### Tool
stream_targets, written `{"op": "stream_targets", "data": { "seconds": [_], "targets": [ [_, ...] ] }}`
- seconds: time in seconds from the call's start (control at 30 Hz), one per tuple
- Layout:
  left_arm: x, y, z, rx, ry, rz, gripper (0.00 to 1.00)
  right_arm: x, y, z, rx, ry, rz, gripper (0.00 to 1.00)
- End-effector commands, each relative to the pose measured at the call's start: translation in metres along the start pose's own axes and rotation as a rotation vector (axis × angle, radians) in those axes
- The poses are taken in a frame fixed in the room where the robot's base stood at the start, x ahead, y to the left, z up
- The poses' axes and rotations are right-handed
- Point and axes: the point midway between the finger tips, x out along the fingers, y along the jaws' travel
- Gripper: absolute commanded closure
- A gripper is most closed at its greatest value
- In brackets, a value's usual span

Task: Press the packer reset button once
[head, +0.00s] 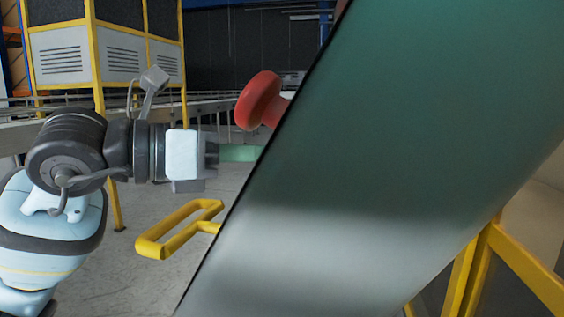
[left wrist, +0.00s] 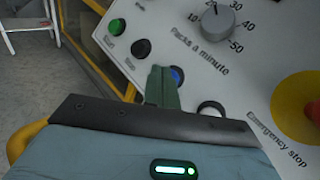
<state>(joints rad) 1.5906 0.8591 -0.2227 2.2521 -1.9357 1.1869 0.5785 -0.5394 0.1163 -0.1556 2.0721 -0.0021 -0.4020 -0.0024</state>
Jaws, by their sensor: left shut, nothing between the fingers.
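The control panel (left wrist: 190,60) fills much of the left wrist view, with a blue button (left wrist: 178,74) near the middle. My left gripper (left wrist: 163,78) is shut and empty, its green fingers pointing at the panel and partly covering the blue button. I cannot tell whether the fingertips touch it. Any label for the blue button is hidden or unreadable. In the head view the left gripper (head: 238,152) reaches right, its fingertips running behind the edge of a large tilted panel (head: 400,130), so the buttons are hidden there. My right gripper is not in view.
A green button (left wrist: 117,28), a black button (left wrist: 141,48), a black-ringed control (left wrist: 211,108) and a pace knob (left wrist: 217,22) surround the blue button. The red emergency stop (head: 259,101) sticks out above my left gripper. A yellow handle (head: 180,230) lies below.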

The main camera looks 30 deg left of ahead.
Motion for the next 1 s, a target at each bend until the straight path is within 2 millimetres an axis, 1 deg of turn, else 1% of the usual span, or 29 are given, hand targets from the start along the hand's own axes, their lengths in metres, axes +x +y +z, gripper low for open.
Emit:
{"op": "stream_targets", "data": {
  "seconds": [0.37, 0.8, 1.0],
  "targets": [
    [-0.002, 0.002, 0.002, 0.0, 0.0, 0.0, 1.0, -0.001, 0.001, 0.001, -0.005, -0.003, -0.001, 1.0],
    [-0.027, 0.021, 0.02, -0.001, 0.0, 0.003, 1.0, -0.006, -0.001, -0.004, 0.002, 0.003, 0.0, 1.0],
    [-0.035, 0.026, 0.026, 0.0, -0.001, 0.001, 1.0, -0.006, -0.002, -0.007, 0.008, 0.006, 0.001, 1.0]
  ]
}}
